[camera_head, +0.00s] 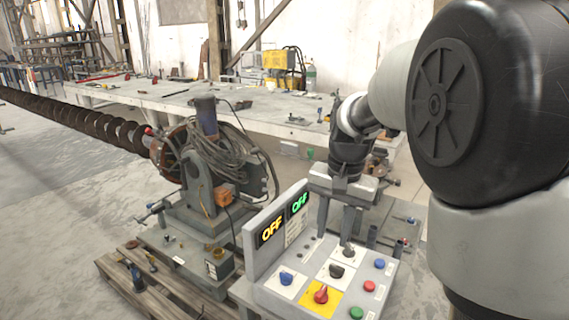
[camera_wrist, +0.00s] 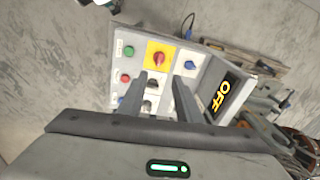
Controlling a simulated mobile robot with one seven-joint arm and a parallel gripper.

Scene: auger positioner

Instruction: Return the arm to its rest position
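My gripper (camera_head: 338,225) hangs from my arm over the back part of a control panel (camera_head: 263,287), fingers pointing down. The wrist view shows its two fingers (camera_wrist: 160,82) parted, with black knobs (camera_wrist: 151,86) of the panel between and below them. Nothing is held. I cannot tell whether a fingertip touches a knob. A red rotary switch on a yellow plate (camera_head: 321,294) and a blue knob (camera_head: 286,279) lie in front of the gripper in the head view. The panel's upright part has two displays (camera_head: 272,231) reading OFF, one yellow, one green.
Blue, red and green buttons (camera_head: 369,287) line the panel's right side. Left of it stands a motor-driven positioner (camera_head: 200,185) with a long auger (camera_head: 90,122). A long workbench (camera_head: 230,104) with tools stands behind. A wooden pallet (camera_head: 120,275) and open floor lie at left.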

